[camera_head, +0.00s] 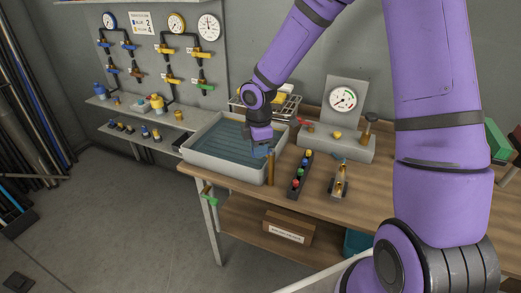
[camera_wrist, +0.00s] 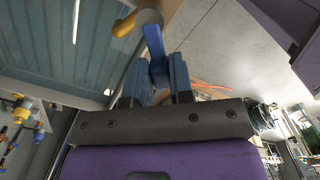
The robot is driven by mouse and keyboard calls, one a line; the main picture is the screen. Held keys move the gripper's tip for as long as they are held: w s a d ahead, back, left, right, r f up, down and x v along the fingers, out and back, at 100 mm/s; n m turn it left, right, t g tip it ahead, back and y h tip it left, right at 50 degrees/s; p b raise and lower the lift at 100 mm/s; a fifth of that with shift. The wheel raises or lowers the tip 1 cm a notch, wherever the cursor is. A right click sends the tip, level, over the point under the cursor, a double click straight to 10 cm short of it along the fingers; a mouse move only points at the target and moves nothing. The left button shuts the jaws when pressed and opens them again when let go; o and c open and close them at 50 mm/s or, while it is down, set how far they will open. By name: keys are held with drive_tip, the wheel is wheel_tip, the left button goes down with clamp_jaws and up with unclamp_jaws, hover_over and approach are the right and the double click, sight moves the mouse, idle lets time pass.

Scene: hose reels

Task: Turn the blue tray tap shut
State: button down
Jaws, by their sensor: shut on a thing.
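The blue tap lever (camera_wrist: 155,42) runs down from a brass tap body (camera_wrist: 148,14) in the wrist view. My gripper (camera_wrist: 159,78) has its two fingers on either side of the lever's lower end, shut on it. In the head view my gripper (camera_head: 262,148) points down at the tray's right front corner, over the top of an upright brass pipe (camera_head: 271,170). The lever is mostly hidden there by the fingers. The pale tray (camera_head: 222,170) has a blue-green ribbed inside. I cannot tell from these views how far the lever is turned.
A dark rack with coloured knobs (camera_head: 299,175) and a brass fitting on a stand (camera_head: 339,180) are right of the tap. A gauge block (camera_head: 335,142) stands behind them. A wire basket (camera_head: 285,106) is behind the tray. A green-handled tap (camera_head: 209,198) hangs at the bench's front edge.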

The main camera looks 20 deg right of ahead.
drive_tip(key=shift+w+d+m, duration=0.2)
drive_tip(key=shift+w+m, duration=0.25)
drive_tip(key=shift+m, duration=0.9)
drive_tip(key=shift+w+d+m, duration=0.2)
drive_tip(key=shift+w+m, duration=0.25)
drive_tip(key=shift+m, duration=0.85)
drive_tip(key=shift+w+d+m, duration=0.2)
drive_tip(key=shift+w+m, duration=0.25)
drive_tip(key=shift+m, duration=0.9)
drive_tip(key=c, duration=1)
unclamp_jaws()
drive_tip(key=shift+r, duration=0.1)
wheel_tip(320, 180, up, 11)
drive_tip(key=shift+d, duration=0.1)
